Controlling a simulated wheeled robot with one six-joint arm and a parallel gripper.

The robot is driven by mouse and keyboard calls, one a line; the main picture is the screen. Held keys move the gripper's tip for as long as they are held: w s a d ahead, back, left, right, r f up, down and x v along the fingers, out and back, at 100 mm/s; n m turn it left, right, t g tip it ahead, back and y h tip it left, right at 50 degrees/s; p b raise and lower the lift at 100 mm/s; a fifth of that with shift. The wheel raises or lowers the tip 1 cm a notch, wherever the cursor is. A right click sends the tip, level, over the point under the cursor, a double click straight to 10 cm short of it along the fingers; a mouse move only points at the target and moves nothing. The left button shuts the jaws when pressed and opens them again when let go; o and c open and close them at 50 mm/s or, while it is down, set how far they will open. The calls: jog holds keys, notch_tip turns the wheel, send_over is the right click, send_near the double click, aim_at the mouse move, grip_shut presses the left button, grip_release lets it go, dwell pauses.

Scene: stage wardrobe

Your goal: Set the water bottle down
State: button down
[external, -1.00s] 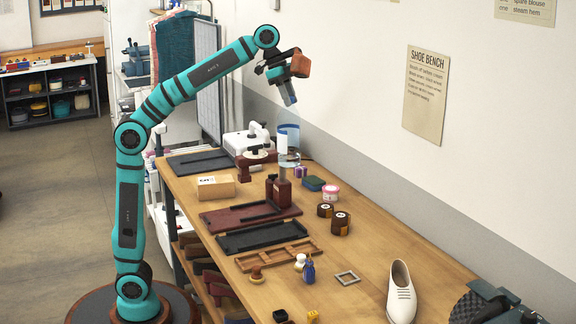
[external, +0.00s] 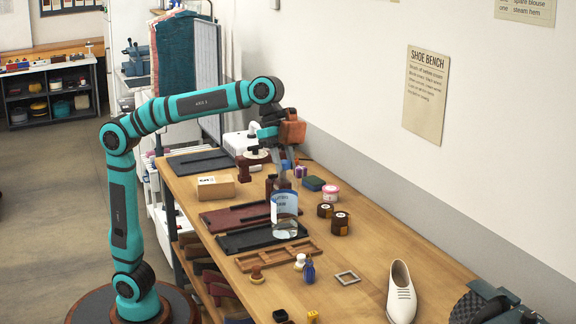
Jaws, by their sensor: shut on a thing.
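The water bottle (external: 284,210) is clear with a pale blue-and-white label, and hangs upright below my gripper (external: 287,176). My gripper points down and is shut on the bottle's top; its fingertips are small and partly blend with the things behind. The bottle's lower end appears in front of the right part of the black tray (external: 240,241) and the wooden divided tray (external: 262,262). I cannot tell whether its base touches anything.
Dark jars (external: 341,223), a pink-lidded tub (external: 330,192) and a green box (external: 313,183) stand right of the bottle. A small blue bottle (external: 310,270), a grey frame (external: 347,278) and a white shoe (external: 401,293) are nearer. Bare tabletop (external: 375,245) lies to the right.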

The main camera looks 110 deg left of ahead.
send_over(278, 201)
notch_tip(278, 201, down, 2)
jog(key=shift+m, duration=0.4)
jog(key=shift+w+d+f, duration=0.1)
jog(key=shift+f, duration=2.4)
jog(key=shift+w+d+f, duration=0.1)
jog(key=shift+f, duration=2.55)
jog(key=c, duration=1)
grip_release()
jog(key=v, duration=1.2)
jog(key=shift+w+a, duration=0.15)
jog(key=shift+a, duration=0.05)
